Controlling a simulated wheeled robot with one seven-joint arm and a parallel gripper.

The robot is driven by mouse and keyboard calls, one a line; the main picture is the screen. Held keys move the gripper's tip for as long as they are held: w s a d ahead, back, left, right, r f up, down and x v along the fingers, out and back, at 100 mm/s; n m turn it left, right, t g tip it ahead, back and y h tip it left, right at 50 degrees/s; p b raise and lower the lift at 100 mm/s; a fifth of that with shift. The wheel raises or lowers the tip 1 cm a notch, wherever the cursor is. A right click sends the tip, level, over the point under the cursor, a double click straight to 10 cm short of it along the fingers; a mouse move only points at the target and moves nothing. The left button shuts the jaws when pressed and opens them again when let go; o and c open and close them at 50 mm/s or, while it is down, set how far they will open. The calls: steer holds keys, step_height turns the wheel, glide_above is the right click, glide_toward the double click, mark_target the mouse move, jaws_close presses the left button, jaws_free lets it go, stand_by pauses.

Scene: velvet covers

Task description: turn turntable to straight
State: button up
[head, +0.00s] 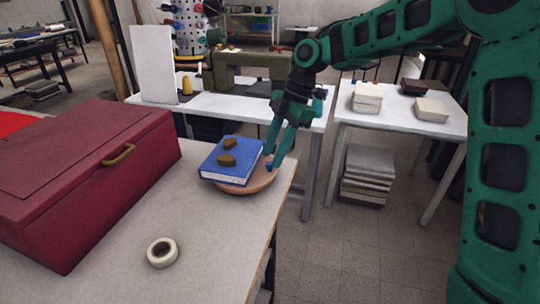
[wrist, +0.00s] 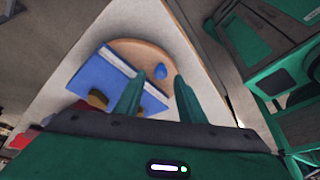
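The turntable (head: 246,188) is a round orange-brown disc near the right edge of the grey table. A blue book (head: 213,164) lies on it at an angle, with two brown pieces (head: 227,159) on its cover. A small blue knob (head: 269,166) stands at the disc's right side. In the wrist view I see the disc (wrist: 128,48), the book (wrist: 92,76) and the knob (wrist: 160,71). My gripper (head: 278,160) is at the disc's right edge, fingers pointing down. Its fingers are apart, with the knob just beyond and between them. I cannot tell whether they touch it.
A large red box (head: 85,165) fills the table's left side. A roll of white tape (head: 162,252) lies near the front. A white table (head: 212,104) with a green sewing machine (head: 245,75) stands behind. Another table (head: 395,110) holds books. Open floor lies right.

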steer(key=v, duration=0.9)
steer(key=shift+w, duration=0.1)
steer(key=shift+c, duration=0.2)
